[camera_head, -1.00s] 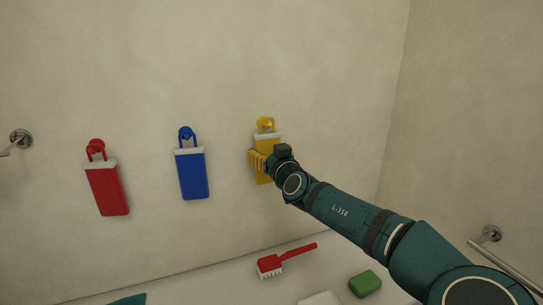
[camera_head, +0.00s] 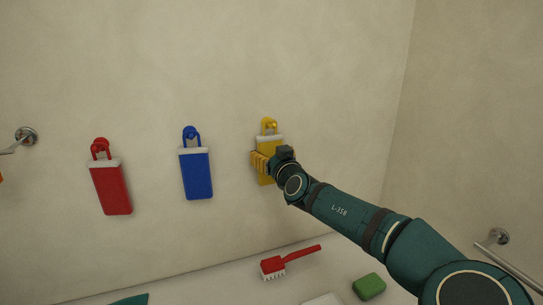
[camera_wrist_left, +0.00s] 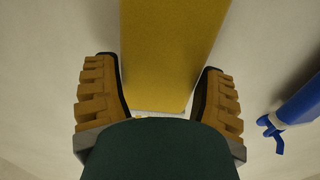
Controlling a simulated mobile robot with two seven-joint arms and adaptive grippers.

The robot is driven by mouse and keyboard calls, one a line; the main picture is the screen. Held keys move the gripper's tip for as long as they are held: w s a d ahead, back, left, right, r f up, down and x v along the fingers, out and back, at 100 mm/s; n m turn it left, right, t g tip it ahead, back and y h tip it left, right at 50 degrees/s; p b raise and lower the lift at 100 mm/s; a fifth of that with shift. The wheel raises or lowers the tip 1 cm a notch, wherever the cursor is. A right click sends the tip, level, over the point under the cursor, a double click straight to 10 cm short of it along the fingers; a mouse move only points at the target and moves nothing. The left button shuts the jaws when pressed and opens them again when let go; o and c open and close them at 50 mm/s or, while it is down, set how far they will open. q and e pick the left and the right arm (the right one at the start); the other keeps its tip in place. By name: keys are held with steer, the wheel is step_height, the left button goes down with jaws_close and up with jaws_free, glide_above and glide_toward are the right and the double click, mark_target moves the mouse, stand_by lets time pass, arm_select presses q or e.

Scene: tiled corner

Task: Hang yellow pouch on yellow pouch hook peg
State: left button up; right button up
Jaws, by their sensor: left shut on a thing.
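The yellow pouch (camera_head: 264,172) is upright against the wall in the head view, with a pale top band and a yellow loop. The loop's top is at the yellow hook peg (camera_head: 269,122); I cannot tell whether it is fully over the peg. My left gripper (camera_head: 262,163) is shut on the yellow pouch, at its middle below the band. In the left wrist view the pouch (camera_wrist_left: 168,50) stands between the two ribbed fingers (camera_wrist_left: 160,95). The gripper hides part of the pouch's right side in the head view. My right gripper is not in view.
A blue pouch (camera_head: 196,175) and a red pouch (camera_head: 111,188) hang on pegs to the left. A red brush (camera_head: 275,265) and a green block (camera_head: 369,286) lie on the pale surface below. Metal rails are at the left (camera_head: 25,135) and right (camera_head: 498,238). Bare wall lies between the pouches.

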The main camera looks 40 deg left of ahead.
arm_select(q)
steer(key=o, duration=1.1)
